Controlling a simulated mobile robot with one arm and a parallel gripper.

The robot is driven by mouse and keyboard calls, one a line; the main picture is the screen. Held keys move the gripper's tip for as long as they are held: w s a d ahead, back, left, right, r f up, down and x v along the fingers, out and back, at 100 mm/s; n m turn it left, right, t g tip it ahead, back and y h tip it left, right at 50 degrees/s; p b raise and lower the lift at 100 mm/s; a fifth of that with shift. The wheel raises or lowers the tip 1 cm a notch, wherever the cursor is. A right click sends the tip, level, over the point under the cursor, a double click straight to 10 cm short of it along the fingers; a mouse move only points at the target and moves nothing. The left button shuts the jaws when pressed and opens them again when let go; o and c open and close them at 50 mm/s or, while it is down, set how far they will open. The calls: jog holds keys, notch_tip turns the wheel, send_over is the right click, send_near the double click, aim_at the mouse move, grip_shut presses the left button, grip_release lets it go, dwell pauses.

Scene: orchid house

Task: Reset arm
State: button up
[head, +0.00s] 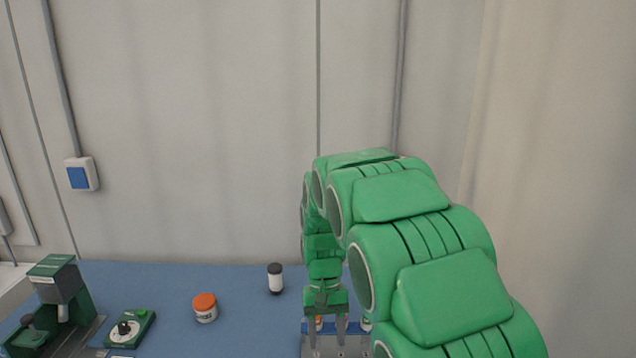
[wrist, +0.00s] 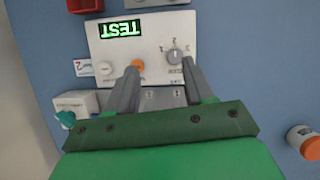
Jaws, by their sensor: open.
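My green arm reaches forward and bends down on the right side of the head view. My gripper (head: 327,335) points down near the bottom edge there, over the blue bench. In the wrist view my gripper (wrist: 160,75) has its two grey fingers apart with nothing between them. They are above a white control box (wrist: 115,45) with a green-lit "TEST" display, an orange button and a grey knob. Whether the fingertips touch the box I cannot tell. The arm hides the right part of the bench.
On the blue bench (head: 170,275) stand an orange-lidded jar (head: 205,308), a black-capped white bottle (head: 275,279), a green dial device (head: 130,328) and a green-black instrument (head: 62,295). A white box with a teal knob (wrist: 75,108) is left of my fingers.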

jog(key=s+d+r, duration=0.6)
jog(key=s, duration=0.1)
jog(key=s+d+r+t, duration=0.1)
jog(key=s+d+r, duration=0.1)
jog(key=s, duration=1)
jog(key=s+d+r+m+t, duration=0.1)
jog(key=s+d, duration=0.4)
jog(key=s, duration=0.7)
jog(key=shift+s+r+y, duration=0.3)
jog(key=shift+s+r, duration=0.1)
jog(key=shift+r, duration=0.3)
